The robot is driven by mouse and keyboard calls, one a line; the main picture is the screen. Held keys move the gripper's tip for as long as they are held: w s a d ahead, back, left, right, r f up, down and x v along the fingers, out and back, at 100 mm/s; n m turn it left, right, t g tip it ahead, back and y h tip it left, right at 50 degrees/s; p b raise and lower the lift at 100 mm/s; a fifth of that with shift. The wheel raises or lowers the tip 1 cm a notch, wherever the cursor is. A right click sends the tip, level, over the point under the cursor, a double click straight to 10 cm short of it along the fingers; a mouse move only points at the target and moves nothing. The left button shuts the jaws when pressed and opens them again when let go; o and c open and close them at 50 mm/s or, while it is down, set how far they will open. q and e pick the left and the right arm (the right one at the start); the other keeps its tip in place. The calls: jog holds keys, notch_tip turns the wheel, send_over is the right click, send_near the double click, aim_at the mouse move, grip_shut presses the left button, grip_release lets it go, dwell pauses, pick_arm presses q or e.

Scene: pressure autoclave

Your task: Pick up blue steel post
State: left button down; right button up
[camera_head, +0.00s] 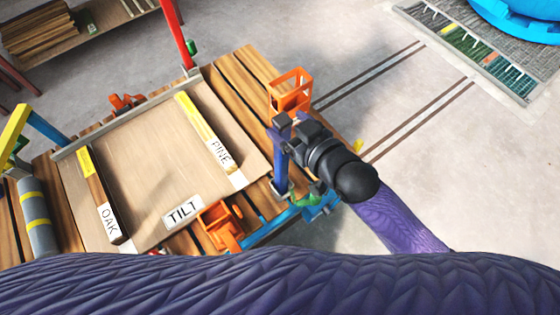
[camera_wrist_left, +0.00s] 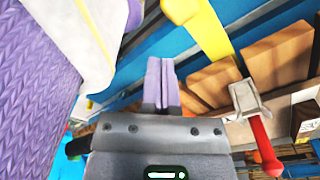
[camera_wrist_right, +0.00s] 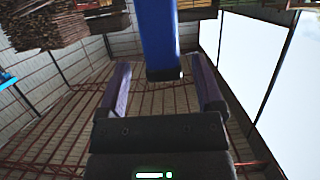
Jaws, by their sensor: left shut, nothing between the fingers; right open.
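The blue steel post (camera_wrist_right: 157,38) shows in the right wrist view, coming in from the top edge with its dark end at the fingertips' level. My right gripper (camera_wrist_right: 162,85) is open, with one finger on each side of the post's end; I cannot tell whether either touches it. In the head view my right gripper (camera_head: 290,150) is at the table's right front corner; a narrow blue-violet upright piece there may be post or finger. My left gripper (camera_wrist_left: 160,80) is shut and empty in the left wrist view, near a yellow piece (camera_wrist_left: 205,30). It is hidden in the head view.
The slatted table carries a tilt board (camera_head: 150,160) with oak (camera_head: 97,190) and pine (camera_head: 208,138) strips. A red post (camera_head: 178,35) and a yellow-and-blue post (camera_head: 40,127) stand at other corners. An orange frame (camera_head: 290,90) is close to my right gripper.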

aim_at(277, 119)
jog(key=x, duration=0.4)
jog(key=shift+s+a+f+b, duration=0.1)
jog(key=shift+a+f+b, duration=0.1)
jog(key=shift+b, duration=0.1)
jog(key=shift+d, duration=0.1)
grip_shut()
dwell(0.9)
